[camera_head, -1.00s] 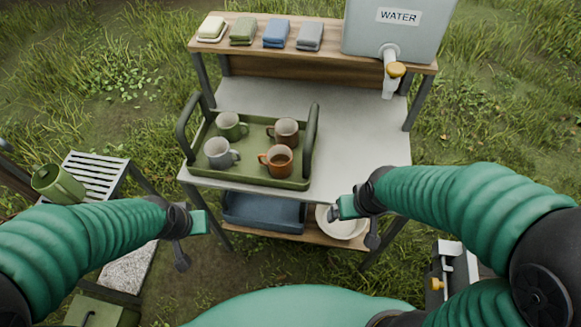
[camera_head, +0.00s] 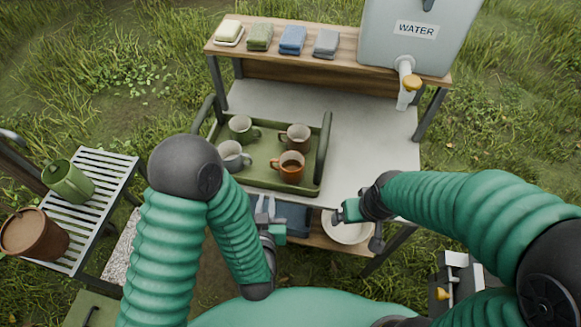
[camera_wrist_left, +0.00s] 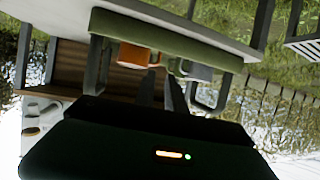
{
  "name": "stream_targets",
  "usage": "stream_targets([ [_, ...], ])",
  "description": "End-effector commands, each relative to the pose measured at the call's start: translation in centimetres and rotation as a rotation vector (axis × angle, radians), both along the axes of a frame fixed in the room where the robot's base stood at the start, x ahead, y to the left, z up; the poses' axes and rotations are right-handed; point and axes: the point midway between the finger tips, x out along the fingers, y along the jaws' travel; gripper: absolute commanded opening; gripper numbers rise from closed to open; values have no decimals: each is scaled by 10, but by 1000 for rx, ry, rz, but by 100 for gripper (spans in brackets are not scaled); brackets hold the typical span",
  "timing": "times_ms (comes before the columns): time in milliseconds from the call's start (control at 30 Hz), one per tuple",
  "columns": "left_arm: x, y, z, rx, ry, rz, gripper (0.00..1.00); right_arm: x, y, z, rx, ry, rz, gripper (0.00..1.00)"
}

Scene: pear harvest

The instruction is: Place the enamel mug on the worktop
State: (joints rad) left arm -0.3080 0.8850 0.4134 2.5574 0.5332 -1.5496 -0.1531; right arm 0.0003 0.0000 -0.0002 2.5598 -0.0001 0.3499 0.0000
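Several mugs stand in a green tray (camera_head: 262,181) on the worktop (camera_head: 375,150): a green mug (camera_head: 241,128), a pale grey mug (camera_head: 231,155), a brown-grey mug (camera_head: 297,137) and an orange-brown mug (camera_head: 290,167). I cannot tell which is the enamel one. My left gripper (camera_head: 264,205) is open and empty, just in front of the tray's near edge. In the left wrist view its fingers (camera_wrist_left: 161,90) stand apart, with an orange mug (camera_wrist_left: 138,56) beyond. My right gripper (camera_head: 352,222) is near the worktop's front edge; its opening is unclear.
A white bowl (camera_head: 346,231) is on the lower shelf. A slatted stand (camera_head: 88,215) at left holds a green can (camera_head: 67,182) and a brown pot (camera_head: 34,235). Right of the tray is clear.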

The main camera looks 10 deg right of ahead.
Motion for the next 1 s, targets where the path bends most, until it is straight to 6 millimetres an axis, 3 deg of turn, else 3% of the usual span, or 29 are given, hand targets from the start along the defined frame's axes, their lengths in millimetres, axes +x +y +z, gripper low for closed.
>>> stream_targets([
  [267, 28, -6, -22, 1, -12, 2, 15, 0, 1, -67, 0, 1, 1, 91],
  [333, 45, -9, -19, 3, -3, 6, 15, -1, 0, -55, 0, 2, 1, 91],
  [533, 90, -13, -37, 2, -4, 4, 15, 0, 0, -54, 0, 0, 0, 91],
  [1000, 152, -22, -62, 3, -4, 2, 15, 0, 0, -52, 0, 0, 1, 91],
])
